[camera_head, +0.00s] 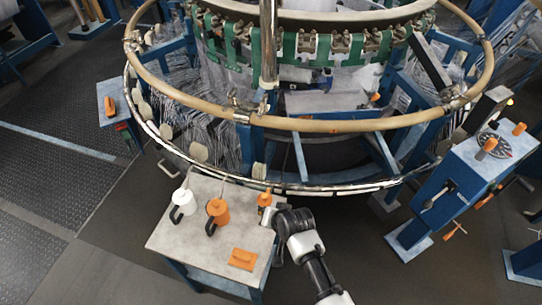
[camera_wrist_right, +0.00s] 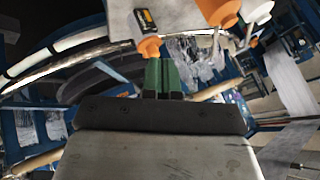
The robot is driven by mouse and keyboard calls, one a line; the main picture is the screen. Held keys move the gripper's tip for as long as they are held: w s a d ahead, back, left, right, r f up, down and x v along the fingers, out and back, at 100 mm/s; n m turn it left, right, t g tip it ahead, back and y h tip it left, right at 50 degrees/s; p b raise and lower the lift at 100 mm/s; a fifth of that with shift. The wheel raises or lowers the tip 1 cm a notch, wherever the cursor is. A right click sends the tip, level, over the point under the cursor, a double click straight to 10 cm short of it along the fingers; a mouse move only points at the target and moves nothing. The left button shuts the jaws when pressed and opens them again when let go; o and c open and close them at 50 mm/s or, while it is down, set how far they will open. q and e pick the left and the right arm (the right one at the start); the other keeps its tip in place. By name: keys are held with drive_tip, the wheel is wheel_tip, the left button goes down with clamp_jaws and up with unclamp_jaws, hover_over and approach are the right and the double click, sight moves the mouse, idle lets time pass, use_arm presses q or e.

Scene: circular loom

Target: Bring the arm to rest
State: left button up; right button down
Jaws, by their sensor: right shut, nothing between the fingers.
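My right arm (camera_head: 305,245) reaches up from the bottom right to the right edge of a small grey table. Its gripper (camera_head: 270,217) is beside a small orange-topped item (camera_head: 264,200) at the table's back right corner. In the right wrist view the green fingers of the gripper (camera_wrist_right: 162,72) are shut and empty. The orange top (camera_wrist_right: 148,47) appears just beyond the fingertips there; I cannot tell whether they touch. My left gripper is in neither view.
The circular loom's tan ring (camera_head: 340,125) and metal rail (camera_head: 330,188) curve close behind. A blue control stand (camera_head: 470,175) is at right. Floor between is open.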

drive_tip(key=s+d+f+n+g+h+b, duration=0.1)
drive_tip(key=s+d+f+b, duration=0.15)
drive_tip(key=s+f, duration=0.4)
drive_tip(key=s+d+f+g+b, duration=0.1)
drive_tip(key=s+d+f, duration=0.3)
drive_tip(key=f, duration=0.6)
drive_tip(key=s+d+f+n+g+h+b, duration=0.1)
drive_tip(key=s+d+f, duration=0.2)
drive_tip(key=s+f, duration=0.35)
drive_tip(key=s+d+f+n+b, duration=0.1)
drive_tip(key=s+d+f, duration=0.3)
drive_tip(key=s, duration=0.3)
drive_tip(key=s+d+f+n+g+h+b, duration=0.1)
drive_tip(key=s+d+f, duration=0.4)
drive_tip(key=s, duration=0.3)
drive_tip(key=s+d+f+g+h+b, duration=0.1)
drive_tip(key=s+d+f, duration=0.3)
drive_tip(key=s, duration=0.3)
drive_tip(key=shift+s+d+f+n+b, duration=0.15)
drive_tip(key=shift+f+n+b, duration=0.2)
drive_tip(key=shift+f, duration=0.2)
